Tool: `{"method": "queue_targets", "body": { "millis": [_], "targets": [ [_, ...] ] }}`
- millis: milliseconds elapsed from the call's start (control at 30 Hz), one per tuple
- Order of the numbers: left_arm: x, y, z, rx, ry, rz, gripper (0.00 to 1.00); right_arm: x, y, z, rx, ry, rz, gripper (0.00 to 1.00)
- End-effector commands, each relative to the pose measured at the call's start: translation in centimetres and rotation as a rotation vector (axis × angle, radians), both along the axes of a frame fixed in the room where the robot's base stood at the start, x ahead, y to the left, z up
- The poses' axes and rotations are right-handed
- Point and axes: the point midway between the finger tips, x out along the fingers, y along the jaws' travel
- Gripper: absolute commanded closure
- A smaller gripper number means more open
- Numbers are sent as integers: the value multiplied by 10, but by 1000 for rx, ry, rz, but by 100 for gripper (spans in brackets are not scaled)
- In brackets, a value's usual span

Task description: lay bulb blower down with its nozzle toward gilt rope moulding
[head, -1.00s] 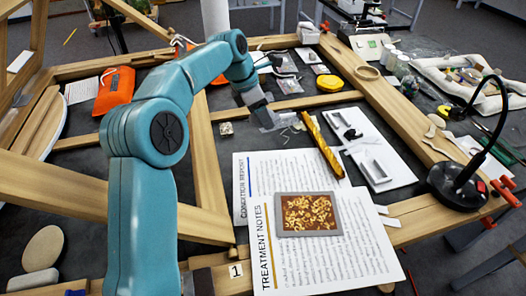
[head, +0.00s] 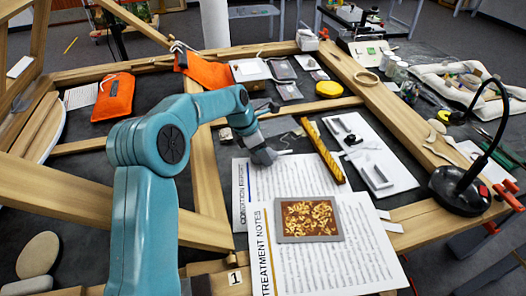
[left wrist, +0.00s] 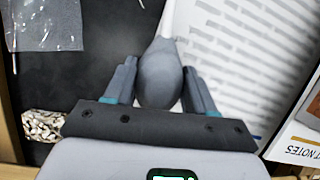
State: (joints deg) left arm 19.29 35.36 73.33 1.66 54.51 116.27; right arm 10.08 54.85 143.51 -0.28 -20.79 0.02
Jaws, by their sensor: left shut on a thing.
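The bulb blower (left wrist: 160,75) is grey and rounded. In the left wrist view it sits between the two fingers of my left gripper (left wrist: 160,88), its narrow end toward the top of the picture. In the head view my left gripper (head: 264,155) is shut on it over the upper part of the condition report sheet, and the blower is mostly hard to tell from the fingers. The gilt rope moulding (head: 322,150) lies slanted to the right of the gripper, a short gap away. It does not show clearly in the left wrist view. My right gripper is not in view.
The treatment notes sheet (head: 365,250) carries a framed gilt fragment panel (head: 309,219). White trays (head: 362,145) lie right of the moulding. A black lamp (head: 460,190) stands at the right. A speckled block (left wrist: 43,126) and clear bag (left wrist: 42,25) lie left of the gripper.

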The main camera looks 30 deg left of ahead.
Motion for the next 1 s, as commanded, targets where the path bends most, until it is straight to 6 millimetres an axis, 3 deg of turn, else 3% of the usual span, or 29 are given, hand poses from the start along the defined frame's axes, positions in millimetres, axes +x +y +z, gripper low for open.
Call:
{"method": "queue_targets", "body": {
  "millis": [67,100,167,433,567,1000],
  "targets": [
    [0,0,-3,0,0,0,86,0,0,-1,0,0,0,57],
    [0,0,-3,0,0,0,35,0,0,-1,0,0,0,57],
    [0,0,-2,0,0,0,19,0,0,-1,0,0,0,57],
    [0,0,-1,0,0,0,19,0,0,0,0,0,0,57],
    [-2,2,9,1,-2,1,19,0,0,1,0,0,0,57],
    [-28,27,95,0,-2,2,19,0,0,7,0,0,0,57]
  ]
}}
